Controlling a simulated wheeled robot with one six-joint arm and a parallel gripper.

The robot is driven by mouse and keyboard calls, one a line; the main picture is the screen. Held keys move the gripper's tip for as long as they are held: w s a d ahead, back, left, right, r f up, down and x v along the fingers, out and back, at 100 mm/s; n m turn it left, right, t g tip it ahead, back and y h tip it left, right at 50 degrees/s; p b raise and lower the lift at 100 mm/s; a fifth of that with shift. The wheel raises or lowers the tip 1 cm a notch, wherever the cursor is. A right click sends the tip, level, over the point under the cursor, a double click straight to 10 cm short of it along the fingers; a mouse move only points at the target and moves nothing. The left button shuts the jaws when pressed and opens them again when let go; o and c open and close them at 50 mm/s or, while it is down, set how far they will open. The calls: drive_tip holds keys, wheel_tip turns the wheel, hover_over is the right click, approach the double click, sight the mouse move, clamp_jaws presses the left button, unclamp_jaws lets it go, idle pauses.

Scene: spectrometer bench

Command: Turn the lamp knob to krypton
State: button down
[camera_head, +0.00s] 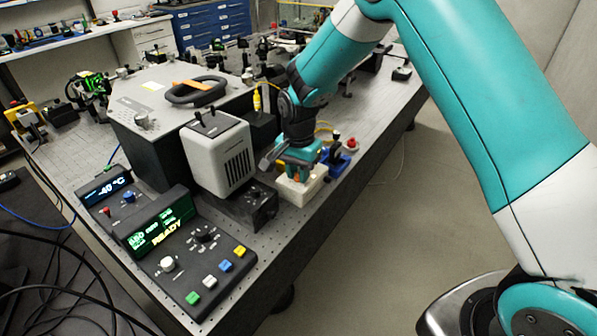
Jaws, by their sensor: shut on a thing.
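The control panel (188,270) at the front of the bench bears a black knob (204,236) with small pale marks around it and a round white knob (167,264). I cannot read the marks, so I cannot tell which knob is for the lamp or where it points. A low black unit (246,207) beside the panel also has a dark round part on its face. My gripper (296,172) points down at a white open block (301,192), away from the panel knobs. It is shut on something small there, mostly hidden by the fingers.
Green, white, blue and yellow buttons line the panel's front. A pale grey vented housing (219,155) and a large grey box (158,105) stand behind. Open floor lies right of the bench.

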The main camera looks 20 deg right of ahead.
drive_tip(key=shift+m, duration=0.3)
drive_tip(key=c, duration=1)
unclamp_jaws()
drive_tip(key=shift+r, duration=0.15)
wheel_tip(320, 180, up, 17)
drive_tip(key=b, duration=0.2)
drive_tip(key=shift+r+b, duration=0.1)
drive_tip(key=shift+b, duration=0.2)
